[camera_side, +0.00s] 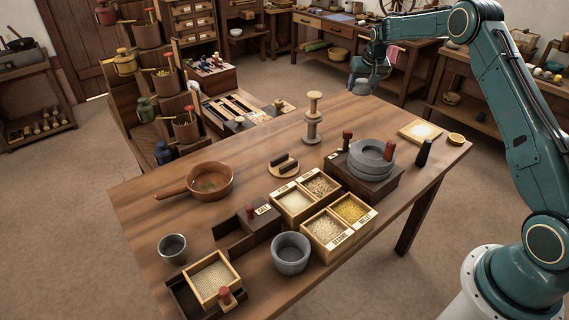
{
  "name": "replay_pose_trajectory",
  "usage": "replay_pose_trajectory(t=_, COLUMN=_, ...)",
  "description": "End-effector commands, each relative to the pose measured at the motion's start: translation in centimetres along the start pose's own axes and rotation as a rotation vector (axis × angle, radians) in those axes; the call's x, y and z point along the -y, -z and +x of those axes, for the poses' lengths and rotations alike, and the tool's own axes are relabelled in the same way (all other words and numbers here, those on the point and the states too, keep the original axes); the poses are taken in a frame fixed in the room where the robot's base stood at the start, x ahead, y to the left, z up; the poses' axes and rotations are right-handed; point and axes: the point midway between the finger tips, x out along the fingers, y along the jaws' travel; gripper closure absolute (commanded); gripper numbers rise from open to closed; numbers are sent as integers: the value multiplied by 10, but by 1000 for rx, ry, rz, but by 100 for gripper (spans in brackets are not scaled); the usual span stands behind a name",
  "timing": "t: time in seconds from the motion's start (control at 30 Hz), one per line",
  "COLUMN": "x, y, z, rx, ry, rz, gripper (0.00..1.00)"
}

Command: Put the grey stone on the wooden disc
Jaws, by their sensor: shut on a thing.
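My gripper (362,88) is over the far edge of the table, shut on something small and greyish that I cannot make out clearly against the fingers. A round wooden disc (293,173) lies on the middle of the table with dark bars on it. Behind it stands a spool-shaped stack, pale wood above (313,105) and grey below (312,130). A round grey stone quern (371,158) sits on a dark block to the right. My gripper is above and behind the quern, apart from it.
A tray of grain boxes (325,210), a grey stone mortar (291,254), a brown pan (209,181) and a metal cup (172,248) stand nearer. The table (245,150) is clear behind the pan.

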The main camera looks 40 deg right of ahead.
Motion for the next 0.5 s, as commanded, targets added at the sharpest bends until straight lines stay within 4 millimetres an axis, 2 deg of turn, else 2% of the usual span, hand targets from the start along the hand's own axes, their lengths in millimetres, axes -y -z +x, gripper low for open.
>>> replay_pose_trajectory(t=0.17, x=14, y=-1, z=-5, rx=-3, ry=10, rz=-20, gripper=70)
replay_pose_trajectory(t=0.27, x=31, y=-4, z=-9, rx=-4, ry=21, rz=-45, gripper=70)
replay_pose_trajectory(t=0.37, x=56, y=-8, z=-16, rx=-4, ry=37, rz=-80, gripper=70)
replay_pose_trajectory(t=0.5, x=99, y=-20, z=-30, rx=-4, ry=66, rz=-145, gripper=70)
